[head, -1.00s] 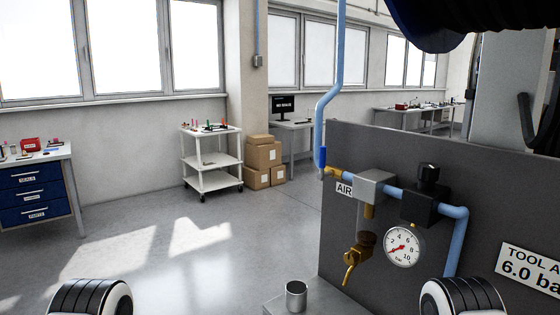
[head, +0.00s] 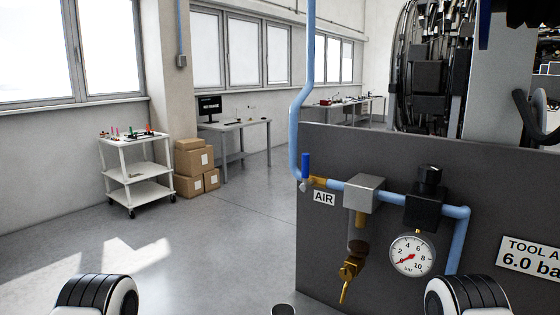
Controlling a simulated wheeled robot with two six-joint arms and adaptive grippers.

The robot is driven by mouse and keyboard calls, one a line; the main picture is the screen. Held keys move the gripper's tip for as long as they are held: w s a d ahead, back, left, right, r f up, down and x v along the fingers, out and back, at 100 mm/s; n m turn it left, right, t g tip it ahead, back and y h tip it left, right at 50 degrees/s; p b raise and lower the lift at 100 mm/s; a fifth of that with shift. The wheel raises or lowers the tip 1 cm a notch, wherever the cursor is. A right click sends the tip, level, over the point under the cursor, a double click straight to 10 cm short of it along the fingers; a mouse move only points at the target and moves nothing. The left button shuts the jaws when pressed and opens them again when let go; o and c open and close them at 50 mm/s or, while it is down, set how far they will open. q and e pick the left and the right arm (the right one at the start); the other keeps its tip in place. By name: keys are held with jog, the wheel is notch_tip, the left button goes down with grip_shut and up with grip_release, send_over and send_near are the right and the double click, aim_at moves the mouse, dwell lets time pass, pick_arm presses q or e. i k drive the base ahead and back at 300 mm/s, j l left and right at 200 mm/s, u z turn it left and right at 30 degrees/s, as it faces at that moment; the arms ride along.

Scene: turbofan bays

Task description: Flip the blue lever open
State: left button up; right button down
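The blue lever (head: 305,165) stands upright beside the light-blue air pipe (head: 295,130), near the left edge of the dark grey panel (head: 400,155). It sits above a brass valve fitting (head: 319,181), with the AIR label (head: 324,198) just below. Neither gripper is in view. Only rounded black-and-white parts of my own arms show at the bottom left and bottom right. Nothing hides or touches the lever.
Right of the lever are a grey block (head: 364,193), a black regulator (head: 425,205), a brass drain valve (head: 349,268) and a gauge (head: 412,256). A metal cup (head: 283,310) is cut off below. Floor left of the panel is clear up to a white cart (head: 134,170) and boxes (head: 190,160).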

aim_at(305, 166)
jog(key=i+j+z, duration=0.15)
jog(key=j+z, duration=0.2)
jog(key=j, duration=0.75)
jog(key=j+z, duration=0.35)
jog(key=j, duration=0.7)
